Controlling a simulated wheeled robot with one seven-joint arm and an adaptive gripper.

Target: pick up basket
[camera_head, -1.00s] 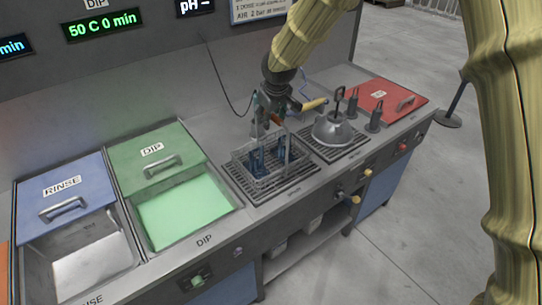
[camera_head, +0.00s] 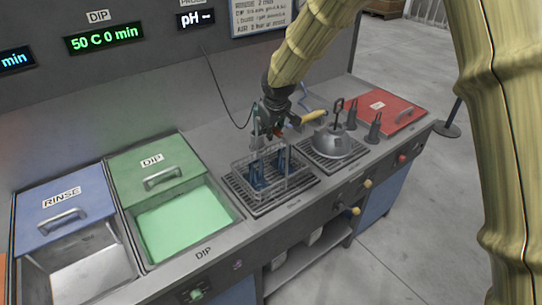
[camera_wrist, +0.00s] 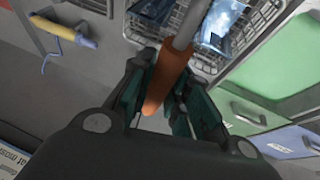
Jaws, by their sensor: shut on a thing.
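The wire basket (camera_head: 250,163) is over the grey slotted drain grate (camera_head: 240,192), with dark blue pieces (camera_head: 257,172) inside. I cannot tell whether its base touches the grate. My gripper (camera_head: 277,130) is above the basket, at its tall handle. In the wrist view, the dark green fingers of my gripper (camera_wrist: 165,95) are shut on the orange grip (camera_wrist: 168,75) of the handle, on a grey rod (camera_wrist: 193,22). The basket's wires (camera_wrist: 262,18) and blue pieces (camera_wrist: 222,20) show beyond. My wrist hides part of the handle.
Left of the grate are the open green DIP tank (camera_head: 185,222) and the blue RINSE lid (camera_head: 62,212). On the right are a second grate with a grey dome-shaped hood (camera_head: 333,143), dark upright nozzles (camera_head: 374,128) and a red lid (camera_head: 385,103). A yellow-handled tool (camera_head: 314,115) is behind.

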